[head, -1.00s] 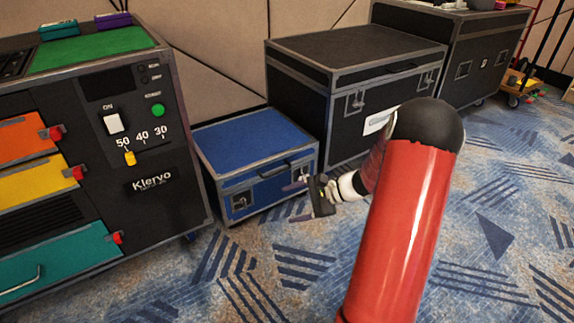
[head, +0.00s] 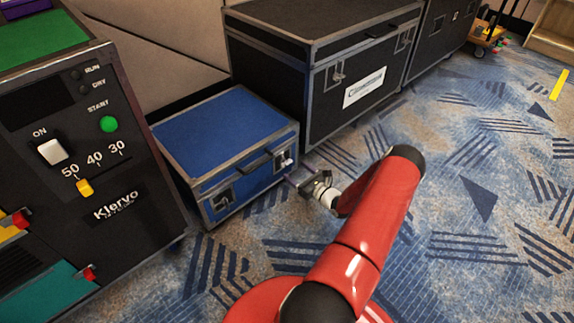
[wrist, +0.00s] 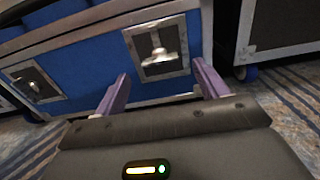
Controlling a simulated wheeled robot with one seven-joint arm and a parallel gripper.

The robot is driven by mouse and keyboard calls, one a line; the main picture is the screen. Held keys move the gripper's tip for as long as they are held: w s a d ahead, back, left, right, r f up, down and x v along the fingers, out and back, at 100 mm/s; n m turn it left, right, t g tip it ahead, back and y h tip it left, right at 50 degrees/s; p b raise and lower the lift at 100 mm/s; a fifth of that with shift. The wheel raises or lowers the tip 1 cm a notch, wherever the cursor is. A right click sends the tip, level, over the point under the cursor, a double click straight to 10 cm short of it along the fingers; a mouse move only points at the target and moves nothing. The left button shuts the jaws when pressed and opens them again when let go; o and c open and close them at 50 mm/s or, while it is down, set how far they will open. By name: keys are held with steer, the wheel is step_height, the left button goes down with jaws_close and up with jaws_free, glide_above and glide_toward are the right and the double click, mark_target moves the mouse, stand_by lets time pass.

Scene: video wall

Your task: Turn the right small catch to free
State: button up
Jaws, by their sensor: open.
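The blue case (head: 225,125) stands on the carpet with two small catches on its front. The right small catch (head: 284,160) is a silver piece in a recessed plate, and it also shows in the wrist view (wrist: 156,48) at upper middle. The left catch (head: 222,200) shows at the far left of the wrist view (wrist: 35,84). My gripper (head: 302,177) is open and empty in front of the right catch. In the wrist view its two purple fingers (wrist: 160,74) are spread, with the catch above and between their tips, apart from them.
A large black case (head: 330,75) stands behind and to the right of the blue case. The Klervo machine (head: 110,165) with its switches stands at the left. The patterned carpet (head: 470,200) is clear on the right. A black handle (head: 257,163) sits between the catches.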

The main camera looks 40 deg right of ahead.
mark_target(285, 163)
steer(key=w, duration=0.4)
steer(key=shift+w+a, duration=0.2)
steer(key=shift+w, duration=0.15)
steer(key=shift+c, duration=0.3)
steer(key=c, duration=0.9)
